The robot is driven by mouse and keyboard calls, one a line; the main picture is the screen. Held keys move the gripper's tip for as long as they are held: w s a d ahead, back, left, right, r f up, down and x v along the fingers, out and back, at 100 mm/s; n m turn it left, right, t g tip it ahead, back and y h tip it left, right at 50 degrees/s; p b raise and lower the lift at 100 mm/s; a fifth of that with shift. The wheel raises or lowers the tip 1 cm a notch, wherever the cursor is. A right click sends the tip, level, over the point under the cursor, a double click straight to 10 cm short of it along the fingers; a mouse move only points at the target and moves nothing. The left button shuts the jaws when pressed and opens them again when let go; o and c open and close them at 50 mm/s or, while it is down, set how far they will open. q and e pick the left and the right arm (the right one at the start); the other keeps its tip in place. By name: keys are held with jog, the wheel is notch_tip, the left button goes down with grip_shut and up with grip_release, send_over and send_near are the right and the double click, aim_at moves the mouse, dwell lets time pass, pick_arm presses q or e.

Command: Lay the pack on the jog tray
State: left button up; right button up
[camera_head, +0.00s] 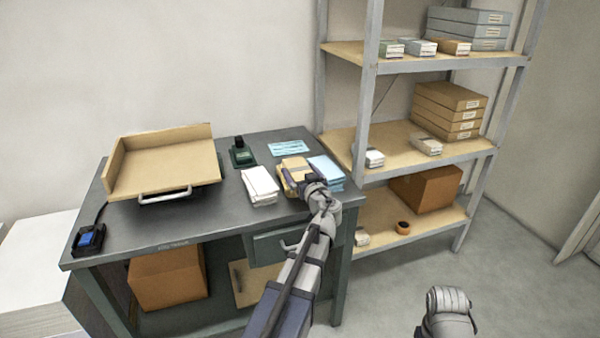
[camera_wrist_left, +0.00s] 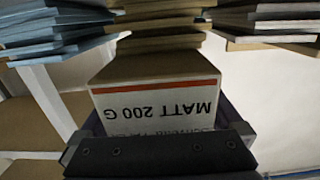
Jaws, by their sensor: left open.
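The jog tray (camera_head: 165,168) is a tan tray with raised walls at the back and left, tilted on a dark base at the left of the bench; it looks empty. A tan pack (camera_head: 293,163) lies in the middle stack, between white and blue stacks. In the left wrist view a pack end (camera_wrist_left: 155,103) with an orange stripe reads "MATT 200 G", upside down, close to the dark jaw parts. My left gripper (camera_head: 296,184) is open at the near end of the tan stack and hides part of it. My right gripper is out of view.
A white stack (camera_head: 260,186) stands left of the tan one and a blue stack (camera_head: 325,172) right of it, both close. A dark green device (camera_head: 242,153) and blue sheets (camera_head: 289,148) lie behind. A shelf rack (camera_head: 415,147) stands at right. The front bench middle is clear.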

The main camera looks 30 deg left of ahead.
pick_arm(q)
jog(key=v, duration=1.2)
jog(key=shift+r+p, duration=0.3)
jog(key=shift+r, duration=0.05)
